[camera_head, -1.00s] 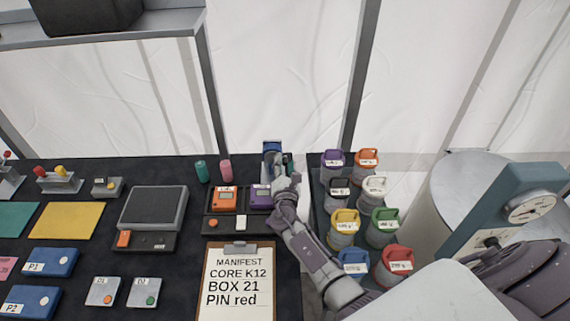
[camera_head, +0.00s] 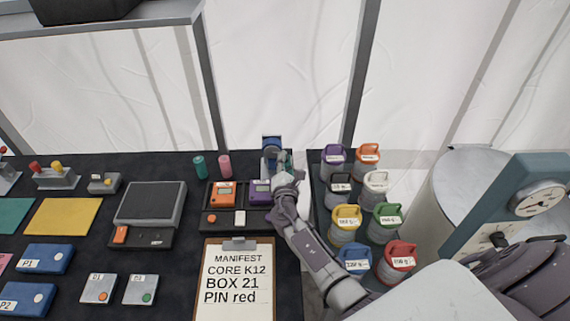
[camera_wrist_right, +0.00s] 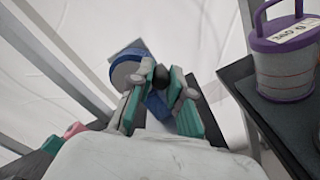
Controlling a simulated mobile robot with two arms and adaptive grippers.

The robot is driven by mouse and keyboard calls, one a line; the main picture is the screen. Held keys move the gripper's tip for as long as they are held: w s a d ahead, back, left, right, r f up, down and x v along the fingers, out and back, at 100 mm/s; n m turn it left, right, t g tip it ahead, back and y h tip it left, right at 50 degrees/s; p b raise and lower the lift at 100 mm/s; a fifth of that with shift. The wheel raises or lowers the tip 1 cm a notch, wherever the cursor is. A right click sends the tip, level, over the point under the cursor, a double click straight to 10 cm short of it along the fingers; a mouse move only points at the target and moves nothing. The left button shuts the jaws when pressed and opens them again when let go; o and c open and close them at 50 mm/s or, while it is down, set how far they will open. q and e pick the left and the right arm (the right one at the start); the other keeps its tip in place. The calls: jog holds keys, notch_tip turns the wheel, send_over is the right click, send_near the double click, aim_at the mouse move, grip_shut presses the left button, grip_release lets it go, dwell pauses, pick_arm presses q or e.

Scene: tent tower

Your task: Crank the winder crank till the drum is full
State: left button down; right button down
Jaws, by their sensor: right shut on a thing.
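The winder (camera_head: 272,146), a small blue device with a drum, stands at the back right edge of the black table. In the right wrist view its blue and grey drum (camera_wrist_right: 127,68) shows just beyond my fingers. My right gripper (camera_head: 283,163) reaches it from the front. In the right wrist view the teal-padded fingers (camera_wrist_right: 160,92) are shut around the winder crank, whose dark knob (camera_wrist_right: 160,76) shows between them. The fingers and wrist hide most of the crank and part of the winder. How full the drum is cannot be told. My left gripper is not in view.
Orange (camera_head: 222,195) and purple (camera_head: 260,192) boxes sit close left of the wrist. A green cylinder (camera_head: 199,167) and a pink one (camera_head: 224,166) stand behind. A tray of several lidded canisters, including a purple one (camera_head: 334,158), stands right of the forearm. A manifest clipboard (camera_head: 239,280) lies in front.

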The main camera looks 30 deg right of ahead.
jog(key=f+m+b, duration=0.1)
jog(key=b, duration=0.1)
jog(key=m+b, duration=0.2)
jog(key=b, duration=0.1)
jog(key=shift+a+f+m, duration=0.15)
jog(key=shift+f+m, duration=0.15)
jog(key=shift+f, duration=0.1)
jog(key=shift+w+a+m+b, duration=0.1)
jog(key=shift+m+b, duration=0.8)
jog(key=shift+b, duration=0.15)
jog(key=c, duration=1.1)
grip_release()
jog(key=v, duration=1.2)
jog(key=shift+a, duration=0.1)
